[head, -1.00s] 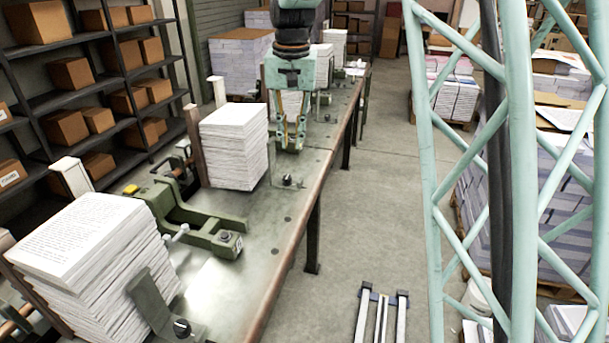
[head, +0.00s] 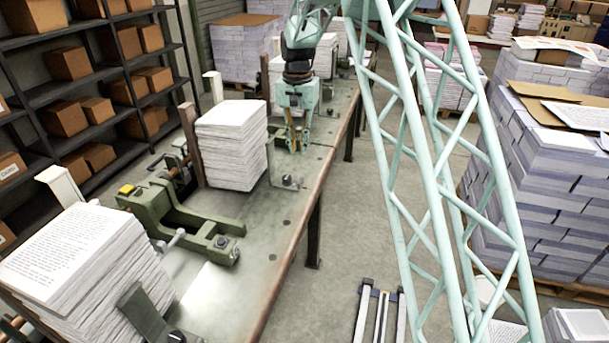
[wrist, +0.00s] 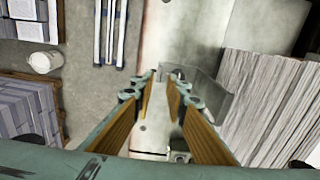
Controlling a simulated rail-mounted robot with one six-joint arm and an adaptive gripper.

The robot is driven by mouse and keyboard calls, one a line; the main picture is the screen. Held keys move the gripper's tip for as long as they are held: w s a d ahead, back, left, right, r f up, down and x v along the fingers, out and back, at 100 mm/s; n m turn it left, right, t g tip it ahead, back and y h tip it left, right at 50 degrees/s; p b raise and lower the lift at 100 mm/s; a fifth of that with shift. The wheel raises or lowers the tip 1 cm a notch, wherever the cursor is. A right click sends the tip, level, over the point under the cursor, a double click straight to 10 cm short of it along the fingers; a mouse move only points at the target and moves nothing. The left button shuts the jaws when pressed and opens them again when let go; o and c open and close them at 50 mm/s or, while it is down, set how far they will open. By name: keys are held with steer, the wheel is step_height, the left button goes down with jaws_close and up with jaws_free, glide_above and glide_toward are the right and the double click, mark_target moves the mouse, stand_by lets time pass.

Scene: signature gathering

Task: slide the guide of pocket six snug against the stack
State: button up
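My gripper (head: 297,140) hangs low over the bench, just past the middle paper stack (head: 231,145) in the head view. In the wrist view my gripper's (wrist: 161,76) two wood-coloured fingers are apart, with a narrow gap between them. A grey metal angled guide (wrist: 207,92) lies at and right of the fingertips, partly hidden by the right finger. I cannot tell whether they touch. A tall paper stack (wrist: 268,105) stands right of the guide, with a small gap visible between them. No pocket number is readable.
A green clamp (head: 180,222) and a near paper stack (head: 85,255) are on the bench (head: 262,275). Shelves with boxes (head: 85,110) stand left. Pallets of paper (head: 545,190) and my lattice column fill the right. A bucket (wrist: 44,62) shows on the floor.

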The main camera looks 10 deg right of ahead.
mark_target(300, 180)
steer(key=w+f, duration=0.1)
steer(key=w+d+f, duration=0.1)
steer(key=shift+w+d+f, duration=0.1)
steer(key=shift+w+f, duration=0.25)
steer(key=shift+f, duration=0.1)
steer(key=shift+f+p, duration=0.55)
steer(key=shift+f, duration=6.3)
steer(key=shift+c, duration=0.2)
jaws_close()
